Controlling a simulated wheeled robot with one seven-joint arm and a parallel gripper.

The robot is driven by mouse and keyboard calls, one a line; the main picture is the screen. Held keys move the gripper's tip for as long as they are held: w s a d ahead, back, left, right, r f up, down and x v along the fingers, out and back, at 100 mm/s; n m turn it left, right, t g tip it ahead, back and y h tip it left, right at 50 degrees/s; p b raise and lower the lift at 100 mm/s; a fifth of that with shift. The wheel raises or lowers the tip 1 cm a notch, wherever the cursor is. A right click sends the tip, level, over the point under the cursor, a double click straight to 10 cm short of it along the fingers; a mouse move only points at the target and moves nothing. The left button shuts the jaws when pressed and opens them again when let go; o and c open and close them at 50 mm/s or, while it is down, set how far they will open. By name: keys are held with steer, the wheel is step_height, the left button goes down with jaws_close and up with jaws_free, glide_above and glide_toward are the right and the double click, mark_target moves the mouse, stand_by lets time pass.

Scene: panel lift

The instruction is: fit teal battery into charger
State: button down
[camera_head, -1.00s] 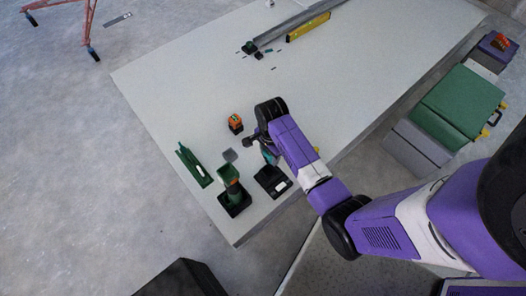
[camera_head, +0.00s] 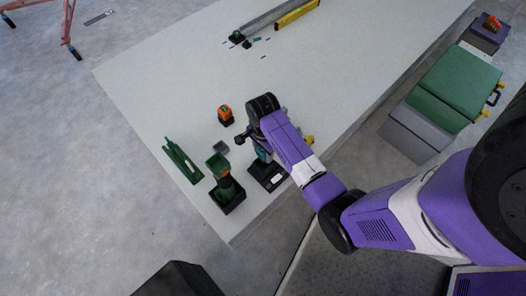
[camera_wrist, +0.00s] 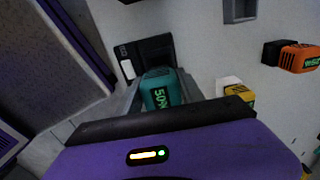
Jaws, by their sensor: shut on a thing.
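The teal battery (camera_wrist: 160,90), marked "50", is between the fingers of my gripper (camera_wrist: 162,84) in the wrist view. My gripper is shut on it. The black charger (camera_wrist: 147,55) with a white label lies just beyond the battery and is partly covered by it. In the head view the charger (camera_head: 268,174) stands near the table's front edge, and my gripper (camera_head: 262,152) is over its far side. The battery (camera_head: 261,153) shows only as a small teal patch there, mostly hidden by my wrist. I cannot tell whether it touches the charger.
An orange battery (camera_head: 225,115) stands left of my wrist. A yellow battery (camera_wrist: 238,92) is close on the right in the wrist view. A green drill (camera_head: 226,188), a small grey tray (camera_head: 221,147) and a long green tool (camera_head: 183,160) are left of the charger. The table's middle is clear.

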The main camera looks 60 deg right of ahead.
steer(key=shift+w+a+f, duration=0.15)
steer(key=shift+a+f, duration=0.2)
steer(key=shift+f, duration=0.05)
stand_by(0.6)
steer(key=shift+f+p, duration=0.35)
steer(key=shift+p, duration=0.3)
stand_by(0.6)
steer(key=shift+f, duration=0.15)
steer(key=shift+f+b, duration=0.3)
steer(key=shift+f, duration=0.05)
steer(key=shift+f+b, duration=0.3)
steer(key=shift+f, duration=1.05)
stand_by(1.4)
steer(key=c, duration=0.6)
jaws_free()
steer(key=shift+c, duration=0.2)
steer(key=shift+r+p, duration=1.2)
steer(key=shift+r, duration=2.7)
